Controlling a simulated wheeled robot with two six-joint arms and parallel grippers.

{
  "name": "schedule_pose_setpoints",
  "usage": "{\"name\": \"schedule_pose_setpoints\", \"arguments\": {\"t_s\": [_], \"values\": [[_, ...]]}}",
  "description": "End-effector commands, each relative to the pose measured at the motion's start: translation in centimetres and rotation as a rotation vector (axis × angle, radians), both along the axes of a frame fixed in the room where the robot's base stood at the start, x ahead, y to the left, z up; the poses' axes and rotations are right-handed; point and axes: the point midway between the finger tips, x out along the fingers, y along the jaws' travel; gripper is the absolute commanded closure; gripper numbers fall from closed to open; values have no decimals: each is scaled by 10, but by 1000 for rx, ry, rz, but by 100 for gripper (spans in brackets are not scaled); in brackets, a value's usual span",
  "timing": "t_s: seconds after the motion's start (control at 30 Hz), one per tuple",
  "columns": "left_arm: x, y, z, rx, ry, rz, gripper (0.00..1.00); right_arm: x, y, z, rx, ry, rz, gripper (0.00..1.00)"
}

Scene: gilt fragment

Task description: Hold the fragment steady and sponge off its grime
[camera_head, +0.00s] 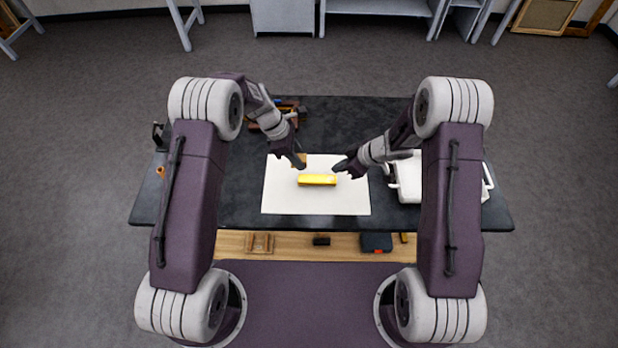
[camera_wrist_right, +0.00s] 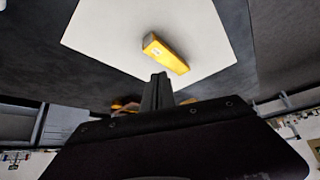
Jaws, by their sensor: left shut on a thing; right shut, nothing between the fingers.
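The gold fragment (camera_head: 317,180) is a long bar lying on a white sheet (camera_head: 285,201) in the middle of the table. In the right wrist view the fragment (camera_wrist_right: 168,55) shows a pale mark near one end. My left gripper (camera_head: 301,165) points down just behind the fragment's left end. It is shut on a small tan block, which looks like the sponge (camera_head: 299,157) and is partly hidden by the fingers. My right gripper (camera_head: 338,168) is shut and empty, close to the fragment's right end. I cannot tell whether it touches. Its fingers (camera_wrist_right: 158,82) look dark in the wrist view.
A white container with handles (camera_head: 406,181) stands on the right of the dark table (camera_head: 245,217). A holder with tools (camera_head: 285,112) is at the back left. A wooden shelf (camera_head: 285,244) in front carries several small items. The front of the white sheet is clear.

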Motion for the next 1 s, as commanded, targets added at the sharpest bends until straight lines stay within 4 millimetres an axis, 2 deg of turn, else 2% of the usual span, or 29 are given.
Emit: {"name": "schedule_pose_setpoints", "arguments": {"t_s": [0.17,0.4,0.6,1.0], "values": [[0,0,0,0,0,0,100,-3,-8,14,1,-3,-3,100],[0,0,0,0,0,0,100,-20,-38,64,-1,-5,-2,100],[0,0,0,0,0,0,100,-31,-55,93,1,-2,-1,100],[0,0,0,0,0,0,100,-34,-59,99,1,1,0,100]]}}
